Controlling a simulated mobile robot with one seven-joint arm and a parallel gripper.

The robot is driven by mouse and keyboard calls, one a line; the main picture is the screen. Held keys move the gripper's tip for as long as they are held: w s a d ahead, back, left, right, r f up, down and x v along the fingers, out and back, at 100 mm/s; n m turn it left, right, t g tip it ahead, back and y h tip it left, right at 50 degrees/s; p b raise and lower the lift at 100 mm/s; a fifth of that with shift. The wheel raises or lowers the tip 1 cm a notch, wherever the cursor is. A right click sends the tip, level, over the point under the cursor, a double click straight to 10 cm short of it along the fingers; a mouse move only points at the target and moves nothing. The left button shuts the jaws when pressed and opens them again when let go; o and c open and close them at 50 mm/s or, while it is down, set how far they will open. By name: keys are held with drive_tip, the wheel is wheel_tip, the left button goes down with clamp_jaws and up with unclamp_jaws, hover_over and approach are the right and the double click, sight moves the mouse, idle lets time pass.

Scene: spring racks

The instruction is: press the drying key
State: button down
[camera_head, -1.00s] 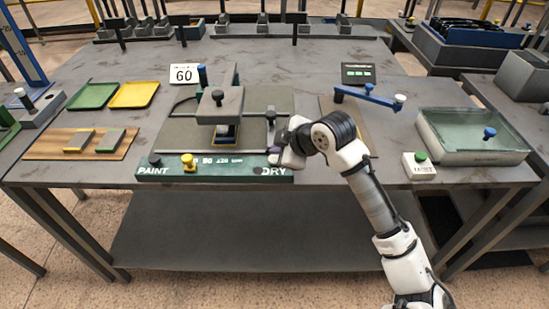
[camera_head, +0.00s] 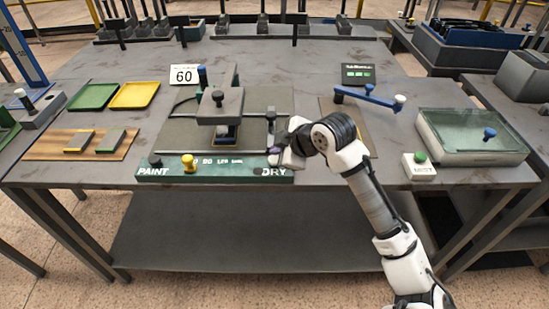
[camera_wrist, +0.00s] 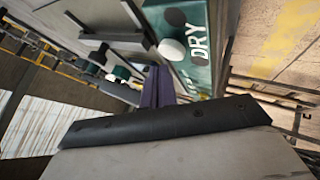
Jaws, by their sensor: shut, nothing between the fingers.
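A long green panel (camera_head: 215,174) runs along the table's front edge, with PAINT at its left end and DRY at its right. The drying key is a dark round button (camera_head: 259,171) just left of the word DRY. In the wrist view a dark round button (camera_wrist: 175,17) shows beside DRY on the green panel. My gripper (camera_head: 274,155) is just above the panel's right end, close behind and right of the key. Its purple fingers (camera_wrist: 157,86) are together with nothing between them. They appear apart from the key; the exact gap is hard to tell.
A yellow knob (camera_head: 188,162) and a dark knob (camera_head: 155,160) stand on the panel's left part. A grey press block (camera_head: 220,105) and a dark-topped post (camera_head: 271,125) stand behind the panel. A white box with a green button (camera_head: 419,166) is to the right.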

drive_tip(key=shift+f, duration=0.1)
idle(0.5)
drive_tip(key=shift+f+b, duration=0.4)
drive_tip(key=shift+b, duration=0.2)
drive_tip(key=shift+f+b, duration=0.55)
drive_tip(key=shift+b, duration=0.05)
idle(0.5)
drive_tip(key=shift+r, duration=0.1)
drive_tip(key=shift+r+p, duration=0.65)
drive_tip(key=shift+r, duration=0.3)
drive_tip(key=shift+r+p, duration=1.65)
drive_tip(key=shift+r, duration=0.85)
